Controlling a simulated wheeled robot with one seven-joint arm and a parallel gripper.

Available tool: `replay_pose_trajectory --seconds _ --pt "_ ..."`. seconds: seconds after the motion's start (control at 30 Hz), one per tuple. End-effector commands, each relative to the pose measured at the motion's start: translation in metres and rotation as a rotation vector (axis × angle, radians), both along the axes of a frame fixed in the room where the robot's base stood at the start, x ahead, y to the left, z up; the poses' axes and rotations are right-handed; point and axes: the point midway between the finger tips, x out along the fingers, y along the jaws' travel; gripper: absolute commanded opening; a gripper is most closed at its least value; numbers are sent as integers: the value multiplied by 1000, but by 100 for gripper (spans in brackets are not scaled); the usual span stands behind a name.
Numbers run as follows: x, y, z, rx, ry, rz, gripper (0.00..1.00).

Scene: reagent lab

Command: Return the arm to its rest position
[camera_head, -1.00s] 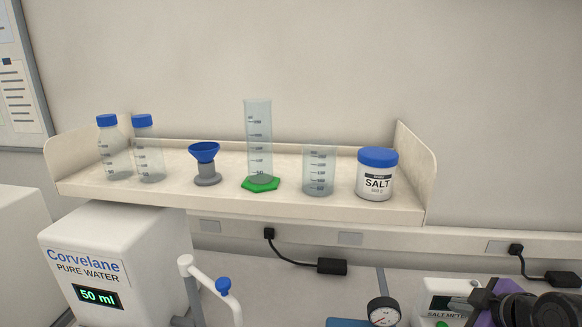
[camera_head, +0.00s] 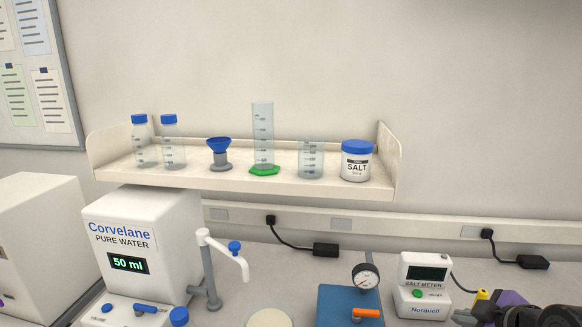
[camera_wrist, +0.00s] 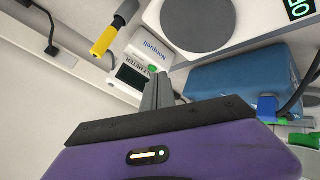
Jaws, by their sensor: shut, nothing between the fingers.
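My gripper (camera_wrist: 160,92) shows in the wrist view as a purple body with a dark plate and grey fingers. The fingers are together with nothing between them. They point toward the salt meter and a blue box, apart from both as far as I can tell. In the head view, part of my arm shows at the bottom right corner, in front of the bench and right of the salt meter (camera_head: 424,285). The fingertips are not clear there.
A shelf (camera_head: 240,185) holds bottles, a funnel, a cylinder, a beaker and a salt jar (camera_head: 356,160). The water dispenser (camera_head: 140,240) stands below left. A blue device (camera_head: 335,305) with a gauge stands left of the salt meter. A yellow-tipped probe (camera_wrist: 105,40) is near my gripper.

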Motion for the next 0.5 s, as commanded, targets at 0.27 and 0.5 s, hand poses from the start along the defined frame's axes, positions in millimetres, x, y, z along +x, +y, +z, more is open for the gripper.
replay_pose_trajectory --seconds 0.27,0.5 --pt "19 -10 26 49 -131 -99 0" --pt "31 -24 62 106 -314 -210 0"
